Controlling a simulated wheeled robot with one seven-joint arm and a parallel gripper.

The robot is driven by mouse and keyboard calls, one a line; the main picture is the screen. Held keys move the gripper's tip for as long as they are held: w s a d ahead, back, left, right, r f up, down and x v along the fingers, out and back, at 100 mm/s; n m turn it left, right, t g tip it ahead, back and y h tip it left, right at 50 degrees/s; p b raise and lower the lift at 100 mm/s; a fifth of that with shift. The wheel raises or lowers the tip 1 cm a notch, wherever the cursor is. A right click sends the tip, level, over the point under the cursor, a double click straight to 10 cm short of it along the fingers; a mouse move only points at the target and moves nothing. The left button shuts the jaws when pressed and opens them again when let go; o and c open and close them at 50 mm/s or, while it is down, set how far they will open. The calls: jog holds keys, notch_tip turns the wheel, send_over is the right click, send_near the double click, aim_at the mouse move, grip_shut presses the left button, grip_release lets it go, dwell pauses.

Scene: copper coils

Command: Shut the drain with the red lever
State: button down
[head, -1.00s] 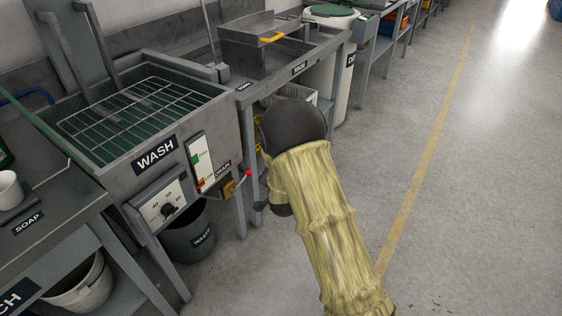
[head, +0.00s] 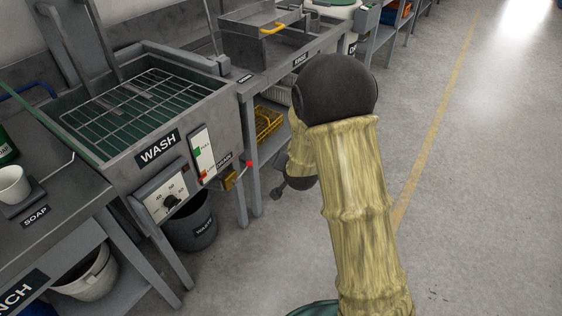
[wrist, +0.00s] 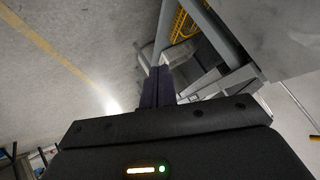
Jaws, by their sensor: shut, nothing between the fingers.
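The red lever's round knob (head: 250,163) sticks out at the right end of the wash tank's front, just below the DRAIN label (head: 224,160). A brass-yellow valve body (head: 228,181) sits under the label, to the left of the knob. My gripper (head: 277,193) is small and dark in the head view, to the right of and lower than the knob, apart from it. In the wrist view its two dark fingers (wrist: 158,85) are together with nothing between them. The red knob does not show in the wrist view.
The wash tank (head: 185,120) has a wire rack in it and a dial panel (head: 165,195) in front. Bench legs (head: 252,175) stand close behind the knob. Open floor (head: 470,180) lies to the right.

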jog(key=s+d+r+n+g, duration=0.1)
jog(key=s+d+r+g, duration=0.1)
jog(key=s, duration=0.6)
jog(key=s+d+r+n+g, duration=0.2)
jog(key=s+d+g, duration=0.1)
jog(key=s, duration=0.5)
jog(key=s+d+r+n+g, duration=0.2)
jog(key=s+d+r, duration=0.1)
jog(key=s, duration=0.6)
jog(key=shift+g, duration=0.3)
jog(key=shift+s+d, duration=0.1)
jog(key=shift+d, duration=0.05)
